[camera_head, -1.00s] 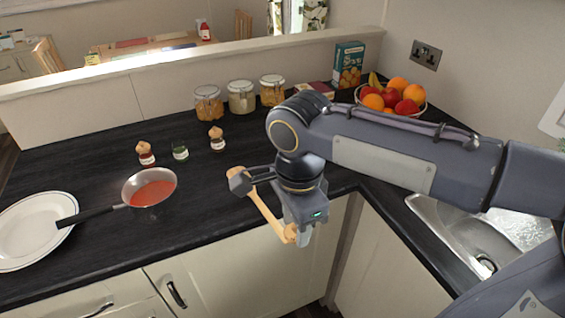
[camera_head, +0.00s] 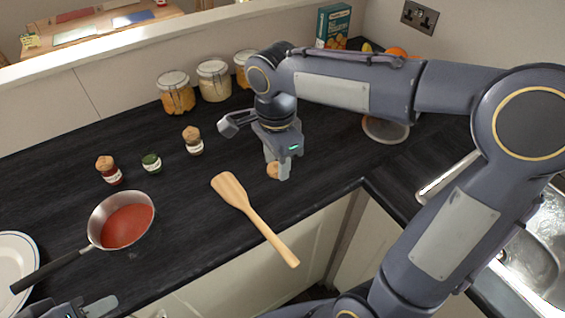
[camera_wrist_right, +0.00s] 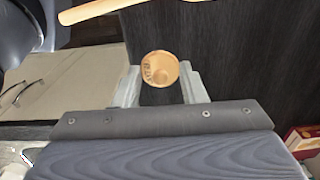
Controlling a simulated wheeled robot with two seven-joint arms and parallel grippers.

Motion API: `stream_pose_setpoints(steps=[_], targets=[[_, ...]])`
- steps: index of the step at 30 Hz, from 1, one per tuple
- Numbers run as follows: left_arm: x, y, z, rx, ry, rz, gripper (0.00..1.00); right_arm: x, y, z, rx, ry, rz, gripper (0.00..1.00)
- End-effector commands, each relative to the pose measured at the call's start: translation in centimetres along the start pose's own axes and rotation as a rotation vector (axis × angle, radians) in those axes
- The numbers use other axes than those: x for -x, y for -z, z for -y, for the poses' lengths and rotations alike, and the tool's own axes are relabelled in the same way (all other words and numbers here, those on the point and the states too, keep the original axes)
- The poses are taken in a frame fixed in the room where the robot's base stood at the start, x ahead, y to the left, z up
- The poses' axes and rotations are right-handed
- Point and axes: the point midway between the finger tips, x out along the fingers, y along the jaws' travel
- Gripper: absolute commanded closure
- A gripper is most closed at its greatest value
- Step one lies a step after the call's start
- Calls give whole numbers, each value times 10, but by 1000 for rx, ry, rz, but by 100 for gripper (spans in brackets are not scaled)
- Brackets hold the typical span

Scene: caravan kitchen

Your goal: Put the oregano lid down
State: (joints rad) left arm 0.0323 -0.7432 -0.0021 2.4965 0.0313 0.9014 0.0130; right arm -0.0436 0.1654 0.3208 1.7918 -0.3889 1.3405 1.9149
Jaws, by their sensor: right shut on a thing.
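The oregano lid (camera_head: 272,171), a small round wooden stopper, is between the fingertips of my right gripper (camera_head: 278,168), low over the dark worktop right of the spatula. In the right wrist view the lid (camera_wrist_right: 160,68) shows its round end with lettering, between the two fingers (camera_wrist_right: 160,86). I cannot tell whether it touches the worktop. A small green jar (camera_head: 151,163) without a lid stands between two jars with wooden lids, a red one (camera_head: 110,171) and a brown one (camera_head: 193,141). My left gripper (camera_head: 88,305) is partly cut off at the bottom left; its opening is unclear.
A wooden spatula (camera_head: 245,207) lies on the worktop, its handle over the front edge. A saucepan (camera_head: 97,222) of red sauce and a white plate (camera_head: 20,250) are at left. Storage jars (camera_head: 176,95) stand behind. A fruit bowl (camera_head: 385,130) is partly hidden by my arm.

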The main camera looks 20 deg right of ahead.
Motion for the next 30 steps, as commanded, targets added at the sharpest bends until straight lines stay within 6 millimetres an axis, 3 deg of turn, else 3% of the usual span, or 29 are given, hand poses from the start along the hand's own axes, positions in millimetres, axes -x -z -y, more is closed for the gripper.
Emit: stream_pose_setpoints(steps=[3,11,17,23,30], targets=[[5,3,-2,0,0,0,64,-16,20,19,-2,-8,1,83],[8,4,-4,0,0,0,64,-54,40,42,1,-2,1,83],[10,5,-5,0,0,0,64,-68,48,50,0,-3,1,83],[10,5,-5,0,0,0,64,-96,49,50,1,-3,0,83],[10,5,-5,0,0,0,64,-99,48,50,2,0,0,83]])
